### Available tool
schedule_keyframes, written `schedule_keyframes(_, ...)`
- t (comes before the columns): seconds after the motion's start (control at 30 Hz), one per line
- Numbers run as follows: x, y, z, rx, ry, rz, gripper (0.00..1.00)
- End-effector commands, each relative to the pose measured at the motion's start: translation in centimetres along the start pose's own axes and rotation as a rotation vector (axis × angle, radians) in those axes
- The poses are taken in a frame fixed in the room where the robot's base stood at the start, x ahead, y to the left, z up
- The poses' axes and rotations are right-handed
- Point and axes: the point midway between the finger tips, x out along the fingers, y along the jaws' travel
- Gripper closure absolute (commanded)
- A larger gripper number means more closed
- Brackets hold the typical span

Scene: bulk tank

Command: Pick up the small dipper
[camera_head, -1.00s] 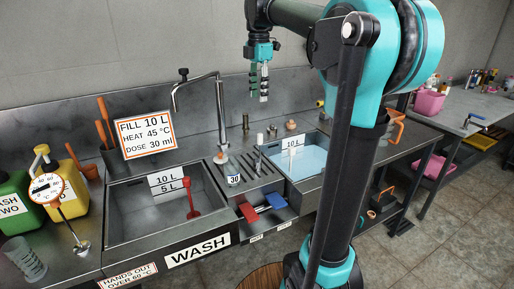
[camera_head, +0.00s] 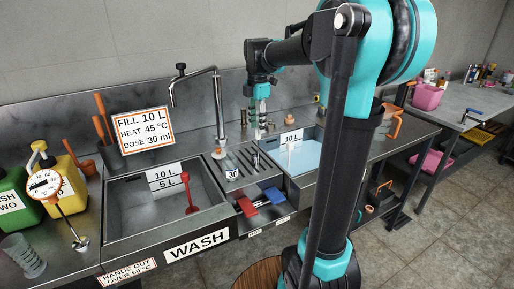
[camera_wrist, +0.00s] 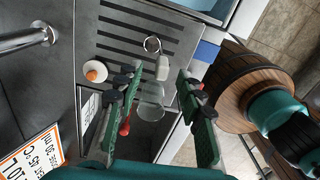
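A small clear cup (camera_wrist: 151,101), which looks like the small dipper, shows between my fingers in the wrist view, with a pale block (camera_wrist: 162,68) and a wire ring (camera_wrist: 152,44) beyond it. I cannot tell how these parts join. In the head view a small clear vessel with a "30" label (camera_head: 232,174) stands at the front of the ribbed drainboard (camera_head: 243,160). My gripper (camera_wrist: 160,78) is open and empty, its green fingers well apart. In the head view my gripper (camera_head: 259,126) hangs above the back of the drainboard, pointing down.
The wash sink (camera_head: 150,205) with a red-handled tool (camera_head: 186,190) lies left, and a water-filled basin (camera_head: 303,155) right. A tap (camera_head: 219,105) rises behind.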

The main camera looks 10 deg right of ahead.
Motion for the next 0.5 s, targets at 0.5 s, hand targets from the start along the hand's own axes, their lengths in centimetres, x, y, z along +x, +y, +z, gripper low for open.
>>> schedule_keyframes(0.5,3.7,-0.2,0.1,0.0,0.0,0.0,0.62)
